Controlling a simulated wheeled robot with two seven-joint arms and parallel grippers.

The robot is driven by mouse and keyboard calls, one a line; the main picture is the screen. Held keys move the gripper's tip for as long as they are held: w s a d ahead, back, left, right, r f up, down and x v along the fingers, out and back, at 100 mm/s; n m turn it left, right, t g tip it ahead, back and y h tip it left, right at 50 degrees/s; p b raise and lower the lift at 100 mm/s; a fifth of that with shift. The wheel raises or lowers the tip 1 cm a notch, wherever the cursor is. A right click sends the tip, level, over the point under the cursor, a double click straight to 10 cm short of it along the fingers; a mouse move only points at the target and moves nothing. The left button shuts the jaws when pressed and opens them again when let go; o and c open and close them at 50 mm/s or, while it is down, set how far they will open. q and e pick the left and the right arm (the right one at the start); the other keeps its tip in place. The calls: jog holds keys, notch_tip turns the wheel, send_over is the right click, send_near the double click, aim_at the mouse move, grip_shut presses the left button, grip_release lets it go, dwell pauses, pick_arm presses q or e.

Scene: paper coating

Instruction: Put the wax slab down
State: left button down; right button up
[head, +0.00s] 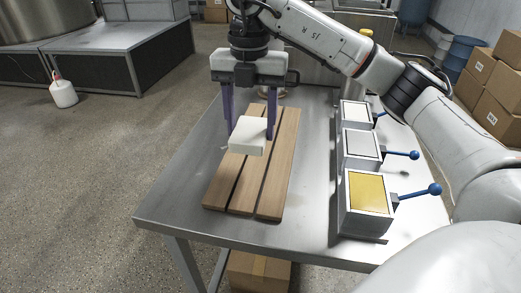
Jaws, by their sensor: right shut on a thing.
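The wax slab (247,136) is a pale, off-white block. My right gripper (249,134) is shut on it, with one purple finger at each side. The slab appears over the middle of a slatted wooden board (240,187) on the metal table. I cannot tell whether the slab touches the board or hangs just above it. My left gripper is not in view.
The metal table (172,207) has bare room left of the board. To the right stand three box-like units with blue-knobbed levers, the nearest with a yellow top (369,192). Cardboard boxes (499,75) are stacked at the far right.

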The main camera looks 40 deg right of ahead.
notch_tip(320, 180, down, 10)
jog(key=shift+r, duration=0.1)
dwell(0.4)
jog(key=shift+f, duration=0.2)
jog(key=o, duration=1.2)
jog(key=shift+c, duration=0.2)
jog(key=shift+r, duration=0.15)
notch_tip(320, 180, up, 12)
jog(key=shift+r+p, duration=0.1)
jog(key=shift+p, duration=0.3)
